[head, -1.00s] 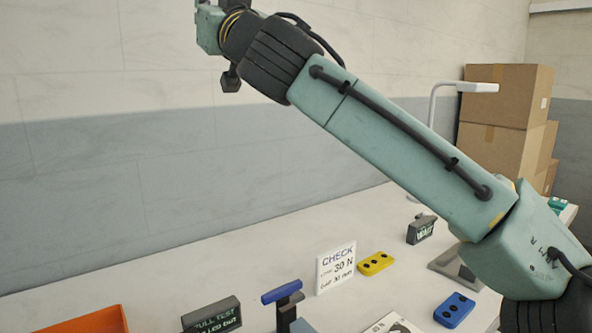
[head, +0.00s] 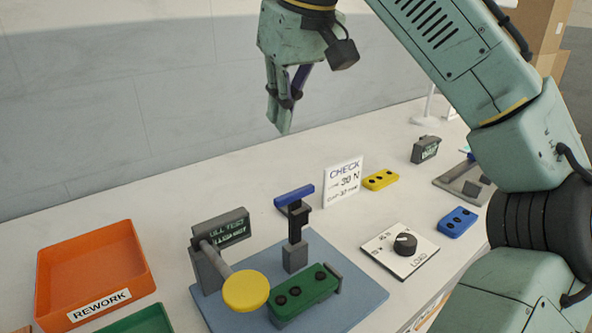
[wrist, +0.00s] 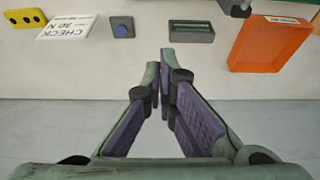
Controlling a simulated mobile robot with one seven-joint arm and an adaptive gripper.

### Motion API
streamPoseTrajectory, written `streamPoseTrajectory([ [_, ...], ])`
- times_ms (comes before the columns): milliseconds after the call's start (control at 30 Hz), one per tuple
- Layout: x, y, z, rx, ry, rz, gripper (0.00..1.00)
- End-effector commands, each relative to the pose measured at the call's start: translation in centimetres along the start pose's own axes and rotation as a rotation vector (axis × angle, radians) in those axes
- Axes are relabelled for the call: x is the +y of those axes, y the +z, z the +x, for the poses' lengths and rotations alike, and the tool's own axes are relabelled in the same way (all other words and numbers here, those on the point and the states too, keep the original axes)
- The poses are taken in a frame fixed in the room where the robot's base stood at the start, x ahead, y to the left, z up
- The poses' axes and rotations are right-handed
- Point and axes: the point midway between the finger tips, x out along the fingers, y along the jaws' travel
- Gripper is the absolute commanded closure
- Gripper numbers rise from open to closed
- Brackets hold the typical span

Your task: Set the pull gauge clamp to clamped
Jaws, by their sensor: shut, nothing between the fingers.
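I take the pull gauge clamp (head: 294,196) to be the blue-handled lever on a dark post, standing on a blue base plate (head: 357,306). Its blue handle lies roughly level across the post top. Whether this is open or clamped I cannot tell. In the wrist view, a dark block with a blue round top (wrist: 122,30) may be the clamp seen from above. A green block with dark holes (head: 304,296) lies in front of the post. My gripper (head: 281,124) is above and behind the clamp, pointing down, apart from it. Its fingers (wrist: 163,65) are shut and empty.
A grey stand with a sign (head: 221,229) and a yellow disc (head: 245,291) on a rod are left of the clamp. The orange REWORK bin (head: 95,270) is further left. A CHECK card (head: 343,181), yellow strip (head: 380,180) and LOAD dial (head: 404,244) are right.

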Motion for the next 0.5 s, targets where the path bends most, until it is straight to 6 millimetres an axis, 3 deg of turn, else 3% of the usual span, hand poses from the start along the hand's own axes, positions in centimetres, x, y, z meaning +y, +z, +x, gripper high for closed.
streamPoseTrajectory([
  [333, 0.0, 0.1, 0.1, -0.005, -0.001, -0.003, 1.0],
  [500, 0.0, 0.2, 1.6, -0.005, -0.002, -0.002, 1.0],
])
